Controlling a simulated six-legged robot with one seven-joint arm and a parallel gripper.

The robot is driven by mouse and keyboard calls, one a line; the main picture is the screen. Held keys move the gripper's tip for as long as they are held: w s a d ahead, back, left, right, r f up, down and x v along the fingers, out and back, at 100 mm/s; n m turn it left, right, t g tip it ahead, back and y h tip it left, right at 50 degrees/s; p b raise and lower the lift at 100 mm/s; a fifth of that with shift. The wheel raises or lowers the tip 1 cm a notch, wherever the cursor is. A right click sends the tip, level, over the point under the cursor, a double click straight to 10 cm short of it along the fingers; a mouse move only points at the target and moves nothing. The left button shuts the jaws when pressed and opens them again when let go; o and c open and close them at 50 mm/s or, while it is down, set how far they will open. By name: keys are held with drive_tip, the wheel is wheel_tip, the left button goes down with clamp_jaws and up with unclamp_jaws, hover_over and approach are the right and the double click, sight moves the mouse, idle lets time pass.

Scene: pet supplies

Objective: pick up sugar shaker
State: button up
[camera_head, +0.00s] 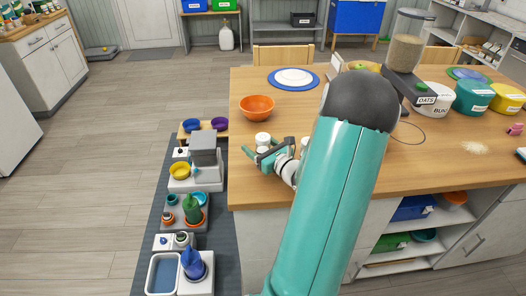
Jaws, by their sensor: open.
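A small white container (262,139) with a pale lid stands on the wooden counter (290,105), near its left edge; it may be the sugar shaker, but no label is readable. My gripper (268,155) is open just in front of it, its teal fingers spread low over the counter edge. I cannot tell whether the fingers touch the container. Another small white item shows partly behind my gripper and arm, too hidden to identify. My large teal arm covers the middle of the counter.
An orange bowl (257,107) stands behind the container, and a blue-rimmed plate (293,78) lies farther back. A dispenser marked oats (405,52) and several tubs stand at right. A dark mat (222,225) with bowls and bottles lies on the floor at left.

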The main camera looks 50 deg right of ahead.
sight(259, 137)
drive_tip(key=shift+c, duration=0.2)
drive_tip(key=c, duration=1.1)
drive_tip(key=shift+r, duration=0.15)
drive_tip(key=shift+r, duration=0.5)
wheel_tip(259, 137, up, 2)
drive_tip(key=shift+r, duration=0.1)
drive_tip(key=s+r, duration=0.3)
drive_tip(key=s, duration=0.1)
drive_tip(key=s+r, duration=0.3)
drive_tip(key=s, duration=0.2)
drive_tip(key=s+a+r, duration=0.1)
drive_tip(key=s+r, duration=0.2)
drive_tip(key=s, duration=0.2)
drive_tip(key=shift+r, duration=0.3)
